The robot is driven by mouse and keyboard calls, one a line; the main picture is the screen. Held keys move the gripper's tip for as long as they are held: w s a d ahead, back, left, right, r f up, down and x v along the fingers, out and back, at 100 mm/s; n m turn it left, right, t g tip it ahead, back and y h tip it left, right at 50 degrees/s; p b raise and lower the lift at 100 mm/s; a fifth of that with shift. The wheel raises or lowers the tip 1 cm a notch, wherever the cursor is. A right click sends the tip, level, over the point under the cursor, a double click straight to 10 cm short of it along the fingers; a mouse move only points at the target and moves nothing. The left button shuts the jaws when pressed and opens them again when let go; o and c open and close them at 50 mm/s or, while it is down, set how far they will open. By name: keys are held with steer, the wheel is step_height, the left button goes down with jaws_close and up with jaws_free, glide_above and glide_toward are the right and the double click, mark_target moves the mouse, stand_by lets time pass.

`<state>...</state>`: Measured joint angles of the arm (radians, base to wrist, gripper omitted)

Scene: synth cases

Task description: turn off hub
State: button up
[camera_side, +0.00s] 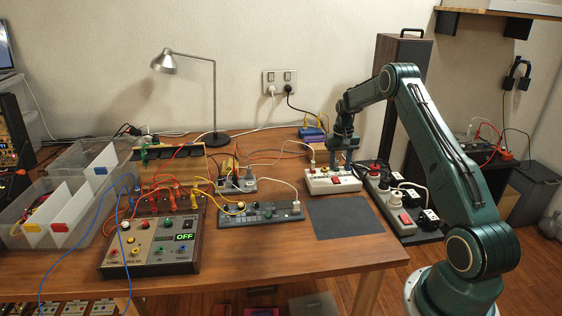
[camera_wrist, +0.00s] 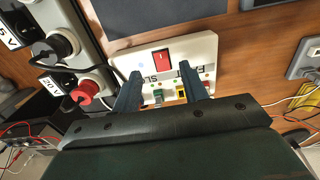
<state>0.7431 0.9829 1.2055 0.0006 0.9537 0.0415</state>
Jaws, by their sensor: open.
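A white box with a red rocker switch, which may be the hub, lies on the table under my gripper (camera_side: 343,160); I see this white box (camera_side: 318,187) in the side view and the white box (camera_wrist: 205,46) in the wrist view. Its red switch (camera_wrist: 161,56) lies just ahead of the fingertips, roughly between them. Lettering and small plugs on the box are partly hidden by my fingers. My gripper (camera_wrist: 160,72) is open and empty, pointing down over the box. I cannot tell whether the fingers touch it or which way the switch is set.
A dark mat (camera_side: 342,217) lies in front. A grey strip (camera_side: 262,215), a control panel showing OFF (camera_side: 184,237), and loose cables crowd the left. A lamp (camera_side: 214,95) stands behind.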

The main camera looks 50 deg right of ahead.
mark_target(337, 182)
steer(key=shift+f, duration=3.15)
jaws_close()
steer(key=shift+w+d+r+g+y, duration=0.1)
steer(key=shift+w+d+g+y, duration=0.1)
steer(key=shift+g+y, duration=0.25)
steer(key=shift+w+d+g+y, duration=0.1)
steer(key=shift+w+g+y, duration=0.05)
steer(key=shift+g+y, duration=0.3)
jaws_free()
steer(key=shift+r, duration=0.1)
